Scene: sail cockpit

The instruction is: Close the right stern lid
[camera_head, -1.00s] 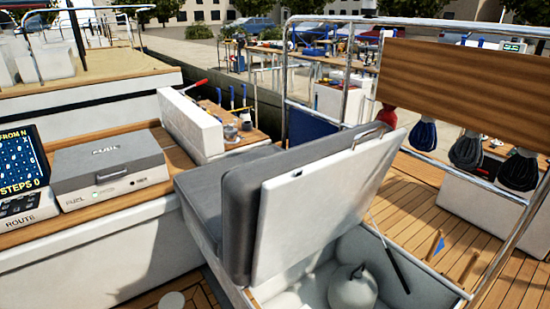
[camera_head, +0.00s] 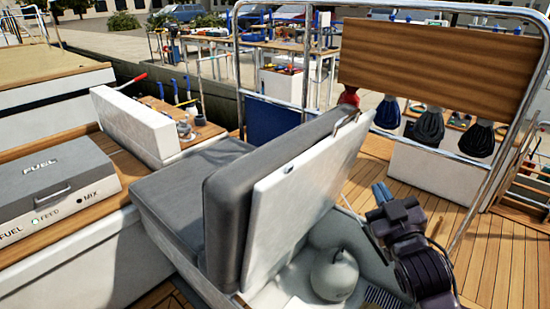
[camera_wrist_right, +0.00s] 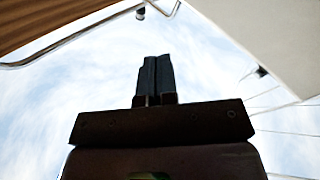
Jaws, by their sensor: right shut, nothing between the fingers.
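The right stern lid (camera_head: 300,210) stands raised and tilted, its white underside facing right and a grey cushion (camera_head: 228,205) on its other side. A metal handle (camera_head: 347,122) shows at its top edge. The open locker (camera_head: 275,297) below holds a pale round object (camera_head: 334,275). My right gripper (camera_head: 381,193) is shut and empty, to the right of the lid's white face and apart from it. In the right wrist view its closed fingers (camera_wrist_right: 154,75) point up against the sky, and a white surface, probably the lid (camera_wrist_right: 270,40), is at upper right. My left gripper is not in view.
A steel rail (camera_head: 500,165) with a wooden board (camera_head: 430,60) and hanging rope coils (camera_head: 430,127) stands behind and right of my gripper. A grey fuel box (camera_head: 55,180) is at left. Open wooden deck (camera_head: 500,250) lies at right.

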